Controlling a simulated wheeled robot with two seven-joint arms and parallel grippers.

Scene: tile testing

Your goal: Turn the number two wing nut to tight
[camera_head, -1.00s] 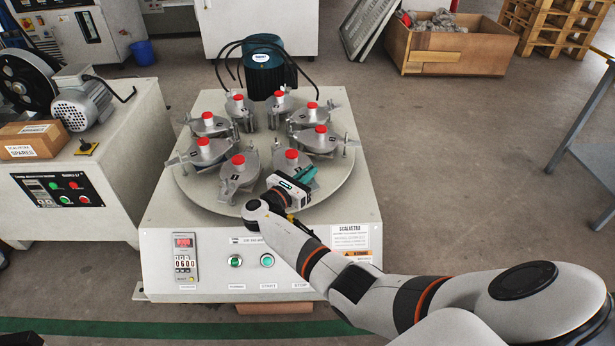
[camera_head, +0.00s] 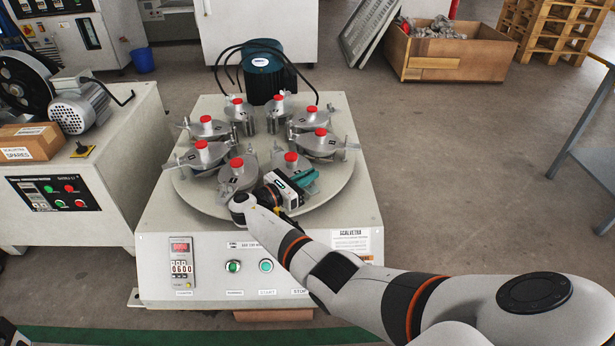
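The test machine has a round grey turntable (camera_head: 334,193) carrying a ring of several metal clamp pots with red caps, each with wing-shaped hardware. My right gripper (camera_head: 303,183) is at the front of the ring, beside the front-right pot (camera_head: 291,162). The gripper body and its teal fingers cover the lower part of that pot, and whether the fingers touch a wing nut cannot be made out. The front-left pot (camera_head: 238,174) stands just left of my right wrist. The number labels are too small to read.
The machine's front panel (camera_head: 210,270) has a red display and two green buttons. A dark motor (camera_head: 264,75) with black cables stands behind the turntable. A cabinet with a cardboard box (camera_head: 30,141) is at the left. A grey table (camera_head: 590,150) is at the right. Open floor lies between.

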